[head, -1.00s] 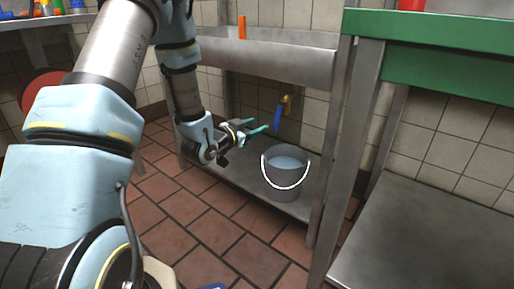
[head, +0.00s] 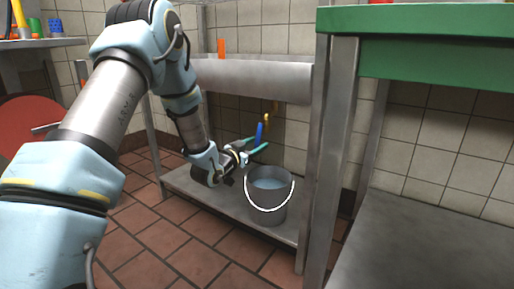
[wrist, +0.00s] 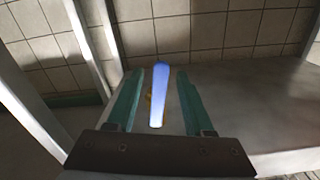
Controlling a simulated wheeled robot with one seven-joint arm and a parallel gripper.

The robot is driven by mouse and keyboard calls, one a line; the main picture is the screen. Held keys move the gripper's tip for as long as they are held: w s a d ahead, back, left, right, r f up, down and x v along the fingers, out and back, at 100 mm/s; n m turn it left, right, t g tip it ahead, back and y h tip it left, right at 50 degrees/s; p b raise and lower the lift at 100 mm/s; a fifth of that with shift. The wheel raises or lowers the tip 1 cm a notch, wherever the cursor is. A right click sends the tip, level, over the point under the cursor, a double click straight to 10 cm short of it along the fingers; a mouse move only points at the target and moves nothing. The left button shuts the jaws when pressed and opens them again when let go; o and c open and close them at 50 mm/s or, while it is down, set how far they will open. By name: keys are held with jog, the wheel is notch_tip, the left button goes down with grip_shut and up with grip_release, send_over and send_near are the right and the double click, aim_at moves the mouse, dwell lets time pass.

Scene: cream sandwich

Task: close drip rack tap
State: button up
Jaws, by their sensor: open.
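The tap has a blue lever handle (head: 260,133) and a brass body (head: 267,120), under the steel rack basin (head: 255,80). The lever hangs steeply downward in the head view. My gripper (head: 258,144) is open, with its teal fingers close to the lever. In the wrist view the lever (wrist: 159,95) shows between the two open fingers (wrist: 157,100), with a gap on each side. A little of the brass body shows behind it. I cannot tell whether a finger touches the lever.
A grey bucket (head: 268,213) with a white handle, holding pale blue liquid, stands on the lower steel shelf (head: 225,205) below the tap. A steel leg (head: 308,170) stands right of it. A green-edged counter (head: 430,48) is at the right.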

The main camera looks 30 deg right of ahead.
jog(key=shift+w+d, duration=0.2)
jog(key=shift+d, duration=0.2)
jog(key=shift+c, duration=0.2)
grip_shut()
dwell(1.0)
